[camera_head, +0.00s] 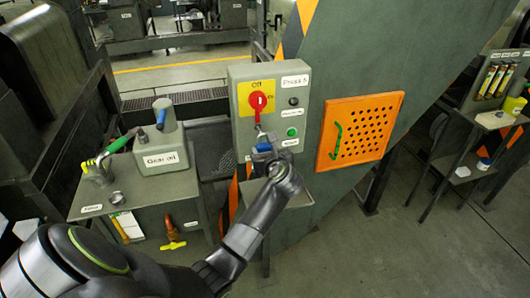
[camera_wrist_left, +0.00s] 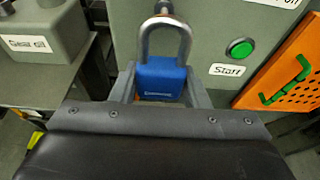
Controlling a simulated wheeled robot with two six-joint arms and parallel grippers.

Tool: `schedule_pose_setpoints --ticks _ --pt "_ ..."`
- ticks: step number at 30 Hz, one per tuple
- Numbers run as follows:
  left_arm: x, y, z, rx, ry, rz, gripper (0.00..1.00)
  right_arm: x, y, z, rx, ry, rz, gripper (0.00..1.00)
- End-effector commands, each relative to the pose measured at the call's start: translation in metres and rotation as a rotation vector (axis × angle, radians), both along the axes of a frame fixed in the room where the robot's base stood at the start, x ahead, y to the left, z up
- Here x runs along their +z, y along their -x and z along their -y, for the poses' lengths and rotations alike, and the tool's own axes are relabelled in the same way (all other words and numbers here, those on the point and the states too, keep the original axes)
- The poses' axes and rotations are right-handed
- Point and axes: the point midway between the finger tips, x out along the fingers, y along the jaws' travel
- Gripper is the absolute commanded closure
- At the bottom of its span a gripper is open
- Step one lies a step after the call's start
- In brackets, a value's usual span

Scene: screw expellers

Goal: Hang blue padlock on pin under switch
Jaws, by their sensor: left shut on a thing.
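The blue padlock (camera_wrist_left: 162,80) is between the two fingers of my left gripper (camera_wrist_left: 160,88), which is shut on its body. Its metal shackle points up, in front of the grey switch box. In the head view a little of the blue padlock (camera_head: 263,147) shows at my left gripper (camera_head: 265,153), just below the red switch (camera_head: 258,101) on its yellow plate. A small grey part shows at the shackle's top in the wrist view; I cannot tell whether it is the pin or whether the shackle is around it. My right gripper is not in view.
The switch box (camera_head: 237,72) has a green button (camera_head: 292,132) right of the padlock. An orange perforated panel (camera_head: 359,130) with a green handle is farther right. A bench with a gear oil can (camera_head: 160,160) and tools stands left.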

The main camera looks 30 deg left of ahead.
Motion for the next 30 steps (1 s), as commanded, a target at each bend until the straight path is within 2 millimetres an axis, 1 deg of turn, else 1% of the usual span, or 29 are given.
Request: schedule_pose_setpoints --ticks 6,16,30 --pt "0.0005 -0.0009 -0.0007 -0.001 -0.001 0.001 0.79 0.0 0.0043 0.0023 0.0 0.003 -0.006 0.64" --pt "0.0003 -0.0015 -0.0015 -0.001 -0.001 0.001 0.79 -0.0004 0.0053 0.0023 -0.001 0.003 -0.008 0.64" --pt "0.0 -0.0089 -0.0101 -0.001 -0.002 0.001 0.79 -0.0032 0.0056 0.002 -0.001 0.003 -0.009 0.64"
